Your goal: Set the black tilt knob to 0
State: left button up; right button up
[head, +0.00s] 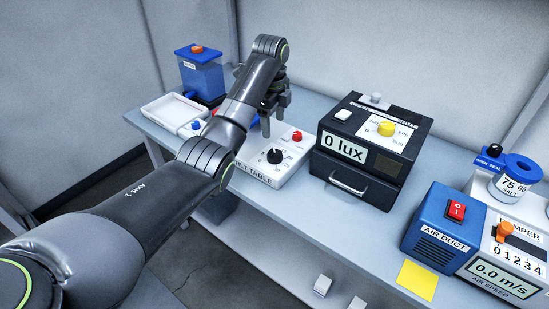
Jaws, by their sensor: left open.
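The black tilt knob (274,156) is on the sloped top of the white tilt table box (290,168), with printed scale numbers around it. Its exact setting is too small to read. A small red button (297,136) is on the same box, behind the knob. My left gripper (268,128) is open and empty, pointing down above the back left of the knob, apart from it. My left arm hides the left part of the box and its label. My right gripper is not in view.
A black light box (365,150) reading 0 lux stands right of the tilt table box. A white tray (172,112) and a blue container (200,75) are at the back left. A blue air duct unit (440,228) is at the right.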

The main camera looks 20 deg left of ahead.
aim_at(274, 153)
pick_arm(q)
jog(key=f, duration=0.3)
jog(key=f+p, duration=0.1)
jog(key=f, duration=0.6)
jog(key=shift+w+p, duration=0.3)
jog(key=shift+p, duration=0.05)
jog(key=shift+f, duration=0.75)
jog(key=shift+c, duration=0.4)
jog(key=c, duration=0.9)
jog(key=shift+r, duration=0.1)
